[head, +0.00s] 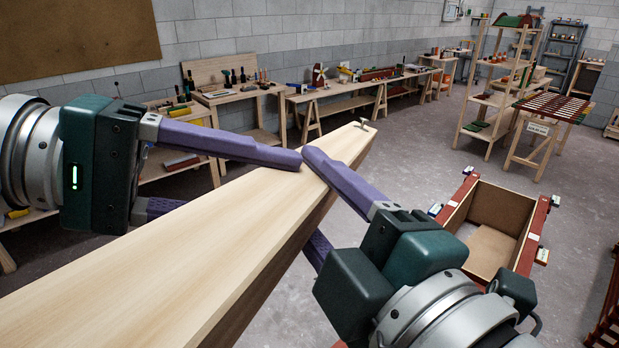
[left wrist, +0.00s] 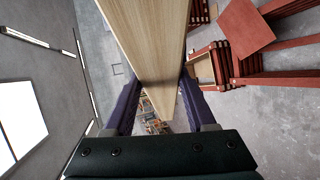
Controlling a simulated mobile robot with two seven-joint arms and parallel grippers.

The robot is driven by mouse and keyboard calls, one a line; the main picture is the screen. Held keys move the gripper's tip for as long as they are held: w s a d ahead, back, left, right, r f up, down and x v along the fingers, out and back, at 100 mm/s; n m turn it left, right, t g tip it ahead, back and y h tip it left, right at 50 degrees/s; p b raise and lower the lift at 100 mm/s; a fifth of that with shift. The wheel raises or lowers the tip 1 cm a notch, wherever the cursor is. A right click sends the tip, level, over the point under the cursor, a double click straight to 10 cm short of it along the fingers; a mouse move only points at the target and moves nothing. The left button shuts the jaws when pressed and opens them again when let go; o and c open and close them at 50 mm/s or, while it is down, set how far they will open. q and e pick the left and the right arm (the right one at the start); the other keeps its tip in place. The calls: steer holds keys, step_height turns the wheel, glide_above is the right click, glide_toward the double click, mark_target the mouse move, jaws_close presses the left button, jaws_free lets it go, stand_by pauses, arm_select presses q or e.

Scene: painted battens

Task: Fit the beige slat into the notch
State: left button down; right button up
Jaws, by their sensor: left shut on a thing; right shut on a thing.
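The beige slat (head: 190,240) is a long, thick pale-wood piece. It runs from the lower left of the head view to the centre, held above the floor. My left gripper (head: 245,180) is shut on it from the left, and my right gripper (head: 313,200) from the right; their upper fingertips nearly meet over its top. In the left wrist view the slat (left wrist: 148,35) passes between the left gripper's purple fingers (left wrist: 160,103). The open wooden box (head: 496,214) with dark red rails stands at the right, apart from the slat. I cannot make out a notch.
Workbenches with tools (head: 240,95) line the back wall. A shelf rack (head: 497,95) and a table with red slats (head: 553,109) stand at the far right. Grey floor (head: 420,150) is clear between the slat and the rack.

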arm_select(q)
steer(key=shift+d+r, duration=0.1)
steer(key=shift+r, duration=0.2)
steer(key=shift+w, duration=0.1)
steer(key=c, duration=0.6)
jaws_free()
steer(key=o, duration=0.5)
steer(key=shift+c, duration=0.2)
steer(key=shift+f, duration=0.1)
